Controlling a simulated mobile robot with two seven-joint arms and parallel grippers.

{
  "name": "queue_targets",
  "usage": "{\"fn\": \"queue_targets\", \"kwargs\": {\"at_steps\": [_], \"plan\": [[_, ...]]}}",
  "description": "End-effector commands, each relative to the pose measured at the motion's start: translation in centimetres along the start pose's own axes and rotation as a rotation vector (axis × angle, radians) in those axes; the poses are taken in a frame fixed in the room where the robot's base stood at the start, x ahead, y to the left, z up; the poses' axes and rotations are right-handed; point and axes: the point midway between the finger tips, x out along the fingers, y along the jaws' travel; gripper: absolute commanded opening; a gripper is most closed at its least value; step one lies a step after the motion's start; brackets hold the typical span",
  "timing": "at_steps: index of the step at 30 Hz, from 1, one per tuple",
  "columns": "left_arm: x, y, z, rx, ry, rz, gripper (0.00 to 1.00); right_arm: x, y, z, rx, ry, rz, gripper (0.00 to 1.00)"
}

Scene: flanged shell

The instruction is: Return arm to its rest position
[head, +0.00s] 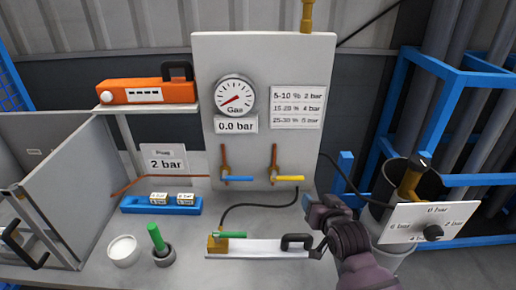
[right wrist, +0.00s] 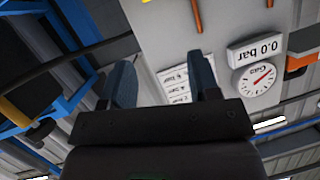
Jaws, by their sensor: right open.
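My right arm comes in from the lower right in the head view. Its gripper (head: 318,212) is over the right part of the bench, near the black handle of a white slide plate (head: 262,250). In the right wrist view the two blue-grey fingers of the gripper (right wrist: 162,76) stand apart with nothing between them. That view is upside down and shows the panel and the gauge (right wrist: 259,80) beyond the fingers. My left gripper is in neither view.
A grey panel (head: 208,60) with gauge (head: 235,95) and blue and yellow valve handles stands behind the bench. A dial box (head: 432,225) and dark bucket (head: 408,182) are right of my arm. A green cylinder (head: 157,238), white cup (head: 123,250) and blue rack (head: 160,206) stand left.

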Motion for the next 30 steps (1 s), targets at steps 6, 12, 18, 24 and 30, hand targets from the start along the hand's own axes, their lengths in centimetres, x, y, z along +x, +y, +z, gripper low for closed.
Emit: {"fn": "queue_targets", "kwargs": {"at_steps": [6,12,18,24,30], "plan": [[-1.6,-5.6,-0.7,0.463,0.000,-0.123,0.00,-5.5,5.3,6.6,-0.218,0.082,0.055,0.56],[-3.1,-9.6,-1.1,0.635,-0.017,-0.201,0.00,-11.3,9.3,14.0,-0.247,0.010,0.114,0.56],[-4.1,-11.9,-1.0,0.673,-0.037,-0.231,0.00,-16.7,12.1,21.1,-0.238,-0.133,0.164,0.56],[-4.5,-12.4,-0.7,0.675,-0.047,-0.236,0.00,-19.3,12.9,24.1,-0.229,-0.198,0.183,0.56],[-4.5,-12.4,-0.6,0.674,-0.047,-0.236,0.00,-19.5,12.9,24.3,-0.227,-0.204,0.185,0.56]]}}
